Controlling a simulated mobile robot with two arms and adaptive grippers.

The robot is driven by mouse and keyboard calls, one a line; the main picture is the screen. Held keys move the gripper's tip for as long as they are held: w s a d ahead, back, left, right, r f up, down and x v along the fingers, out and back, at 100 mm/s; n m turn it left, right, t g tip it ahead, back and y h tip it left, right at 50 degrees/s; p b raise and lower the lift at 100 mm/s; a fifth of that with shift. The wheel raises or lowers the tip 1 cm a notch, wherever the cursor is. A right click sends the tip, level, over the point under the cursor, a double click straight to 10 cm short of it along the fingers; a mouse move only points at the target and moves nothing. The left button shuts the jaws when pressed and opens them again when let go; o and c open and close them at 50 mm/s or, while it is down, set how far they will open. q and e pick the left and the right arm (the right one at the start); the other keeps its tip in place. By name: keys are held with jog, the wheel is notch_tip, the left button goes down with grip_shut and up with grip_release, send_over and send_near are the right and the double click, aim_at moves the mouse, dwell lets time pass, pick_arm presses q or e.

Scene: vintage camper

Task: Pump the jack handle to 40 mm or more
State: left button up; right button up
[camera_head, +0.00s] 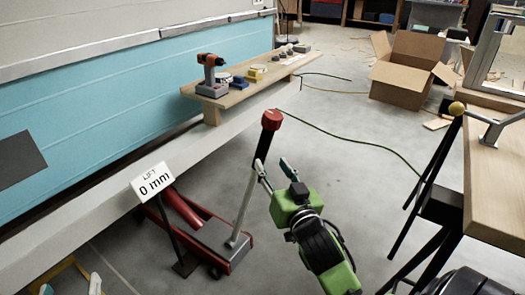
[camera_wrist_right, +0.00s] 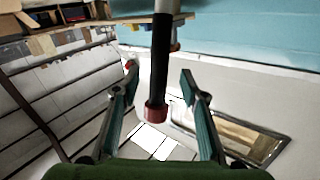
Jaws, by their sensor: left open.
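The red floor jack (camera_head: 215,235) stands on the floor beside the camper's lower edge. Its handle (camera_head: 245,195) leans up steeply, with a black grip and a red end (camera_head: 271,120). A sign (camera_head: 153,182) reads LIFT 0 mm. My right gripper (camera_head: 274,166) is open just right of the handle, below the red end. In the right wrist view, the handle's black grip (camera_wrist_right: 160,60) shows between the open fingers (camera_wrist_right: 158,85), apart from both; depth is hard to judge. My left gripper (camera_head: 71,286) is open at the bottom left, mostly cut off, away from the handle.
A low wooden bench (camera_head: 245,85) with a drill (camera_head: 211,72) and small items stands along the teal camper wall. An open cardboard box (camera_head: 405,75) is at the back right. A wooden worktop (camera_head: 495,190) is at the right. A green cord (camera_head: 345,140) crosses the open floor.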

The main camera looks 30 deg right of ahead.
aim_at(264, 153)
jog(key=b+x, duration=0.1)
jog(key=x, duration=0.7)
jog(key=shift+w+d, duration=0.1)
jog(key=shift+w, duration=0.05)
pick_arm(q)
notch_tip(264, 153, up, 8)
jog(key=d+t+h, duration=0.1)
jog(key=t, duration=0.3)
jog(key=shift+s+r, duration=0.2)
jog(key=shift+s, duration=0.15)
pick_arm(e)
jog(key=shift+w, duration=0.25)
grip_shut()
